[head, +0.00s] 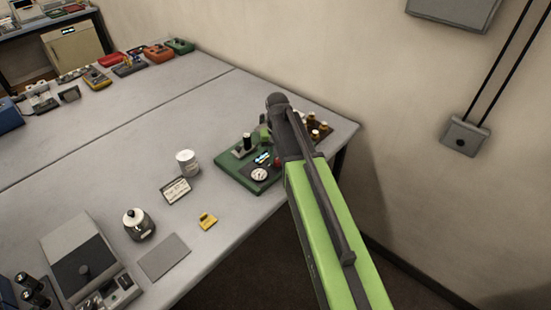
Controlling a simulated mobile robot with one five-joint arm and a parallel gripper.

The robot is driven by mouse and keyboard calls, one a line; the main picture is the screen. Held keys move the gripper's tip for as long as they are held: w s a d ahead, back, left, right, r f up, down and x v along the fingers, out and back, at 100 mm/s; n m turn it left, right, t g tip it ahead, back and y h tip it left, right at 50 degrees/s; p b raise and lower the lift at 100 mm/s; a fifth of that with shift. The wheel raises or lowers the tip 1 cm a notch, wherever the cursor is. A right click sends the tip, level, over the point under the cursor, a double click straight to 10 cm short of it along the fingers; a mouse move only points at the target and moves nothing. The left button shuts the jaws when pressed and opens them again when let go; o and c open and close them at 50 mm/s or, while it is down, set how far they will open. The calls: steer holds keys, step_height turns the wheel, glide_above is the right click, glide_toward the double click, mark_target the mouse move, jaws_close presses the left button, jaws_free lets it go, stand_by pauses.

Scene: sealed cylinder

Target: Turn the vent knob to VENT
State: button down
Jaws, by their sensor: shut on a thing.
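A green-based unit (228,168) sits near the right end of the grey table. It carries a round white gauge (260,175), an upright black-topped cylinder (247,141), a small lit display (264,158) and a small red part (278,162). My arm reaches in from the lower right over the unit's right side. My gripper (266,137) is low at the unit's back edge, partly hidden by my own wrist. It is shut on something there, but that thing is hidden. I cannot make out the vent knob or its marking.
A brown tray of small amber-topped bottles (319,129) stands close behind my arm. A white cup (187,162), a label card (176,190), a yellow item (208,221) and a dark jar (138,225) lie to the left. The wall is close behind the table.

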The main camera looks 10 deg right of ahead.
mark_target(277, 160)
steer(key=shift+s+m, duration=0.15)
steer(key=shift+m, duration=0.95)
steer(key=c, duration=1.2)
jaws_free()
steer(key=shift+o, duration=0.2)
step_height(277, 160, up, 17)
steer(key=p, duration=1.7)
steer(key=shift+r, duration=0.2)
steer(key=shift+d, duration=0.1)
